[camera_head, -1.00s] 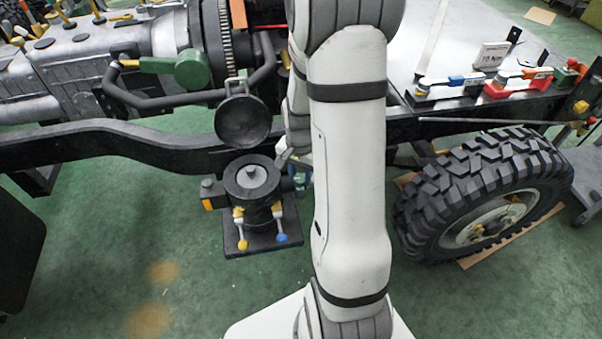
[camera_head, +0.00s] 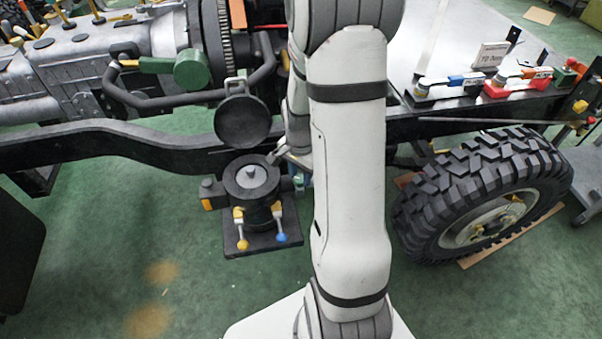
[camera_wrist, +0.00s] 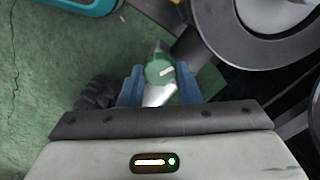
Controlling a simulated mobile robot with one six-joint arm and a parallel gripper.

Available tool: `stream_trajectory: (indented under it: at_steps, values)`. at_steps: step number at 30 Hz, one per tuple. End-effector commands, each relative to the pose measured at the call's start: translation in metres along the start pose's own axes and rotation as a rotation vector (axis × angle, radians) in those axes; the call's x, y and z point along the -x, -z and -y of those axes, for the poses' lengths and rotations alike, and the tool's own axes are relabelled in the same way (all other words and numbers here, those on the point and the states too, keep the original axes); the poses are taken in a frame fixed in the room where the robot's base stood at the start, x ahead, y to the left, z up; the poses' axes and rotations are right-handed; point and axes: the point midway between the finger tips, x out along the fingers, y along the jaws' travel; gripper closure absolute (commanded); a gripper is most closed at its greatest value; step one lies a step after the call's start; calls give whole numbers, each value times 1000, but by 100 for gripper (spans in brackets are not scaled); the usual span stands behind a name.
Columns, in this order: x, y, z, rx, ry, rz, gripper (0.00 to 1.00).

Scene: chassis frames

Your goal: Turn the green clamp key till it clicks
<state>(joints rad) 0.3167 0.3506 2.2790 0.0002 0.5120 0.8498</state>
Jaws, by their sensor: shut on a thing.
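The green clamp key (camera_wrist: 160,71) shows in the wrist view as a round green head with a white mark, on a pale metal piece. The blue fingers of my gripper (camera_wrist: 160,88) stand on either side of it and are shut on it. In the head view, my arm hides most of the key and the fingers. The black round housing (camera_head: 251,181) stands on a square plate just left of my arm. A large dark round body (camera_wrist: 275,35) fills the top right of the wrist view.
Yellow and blue ended levers (camera_head: 281,237) stick out from the housing's front. A black round lid (camera_head: 242,122) stands above it, by the frame rail (camera_head: 120,150). A big tire (camera_head: 485,190) is at right. The green floor at front left is clear.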

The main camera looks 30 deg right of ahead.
Motion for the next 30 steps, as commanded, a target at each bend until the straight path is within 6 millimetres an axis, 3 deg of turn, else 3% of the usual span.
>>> stream_trajectory:
  at_steps: [9, 17, 30]
  values:
    - [0, 0, 0, 1, 0, -1, 48]
    - [3, 0, 0, 1, 1, -1, 48]
    - [68, 1, 0, 1, 3, -3, 48]
